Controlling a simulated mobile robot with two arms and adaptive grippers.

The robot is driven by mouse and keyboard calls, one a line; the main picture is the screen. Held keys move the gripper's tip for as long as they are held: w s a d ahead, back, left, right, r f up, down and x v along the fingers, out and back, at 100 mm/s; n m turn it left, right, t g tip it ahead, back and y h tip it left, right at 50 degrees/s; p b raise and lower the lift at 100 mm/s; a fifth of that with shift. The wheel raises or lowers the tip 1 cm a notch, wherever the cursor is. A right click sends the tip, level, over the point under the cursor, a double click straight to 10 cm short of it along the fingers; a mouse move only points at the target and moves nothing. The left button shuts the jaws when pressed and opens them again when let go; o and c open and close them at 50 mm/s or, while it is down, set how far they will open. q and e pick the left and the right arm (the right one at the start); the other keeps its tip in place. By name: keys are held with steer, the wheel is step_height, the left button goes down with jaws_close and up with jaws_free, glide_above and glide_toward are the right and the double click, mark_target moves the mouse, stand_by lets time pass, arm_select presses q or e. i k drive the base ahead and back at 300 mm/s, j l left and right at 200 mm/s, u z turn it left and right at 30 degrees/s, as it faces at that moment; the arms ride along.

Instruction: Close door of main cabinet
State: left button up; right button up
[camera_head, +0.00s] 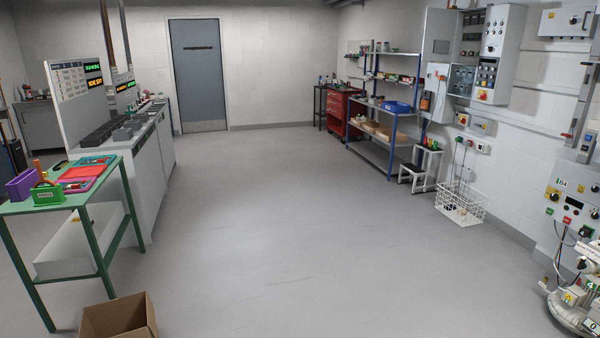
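Several grey electrical cabinets hang on the right wall. I cannot tell for certain which is the main cabinet. A lower cabinet (461,80) shows its dark interior with components. Neither gripper is in view.
The middle floor (280,200) is clear. A cardboard box (120,318) and green table (92,200) stand at left. A blue shelf (372,146), small step stool (420,168) and white wire basket (460,204) stand along the right wall. Machinery (578,302) is at lower right.

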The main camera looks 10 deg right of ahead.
mark_target(440, 30)
steer(key=i+l, duration=0.1)
steer(key=i, duration=1.05)
steer(key=i+l, duration=0.1)
steer(key=i, duration=1.1)
steer(key=i+j, duration=0.1)
steer(key=i, duration=1.05)
steer(key=i+j, duration=0.1)
steer(key=i, duration=1.1)
steer(key=i+l+z, duration=0.1)
steer(key=i+z, duration=0.15)
steer(key=i, duration=0.5)
steer(key=i+z, duration=0.2)
steer(key=i, duration=0.55)
steer(key=i+j+z, duration=0.25)
steer(key=i, duration=0.5)
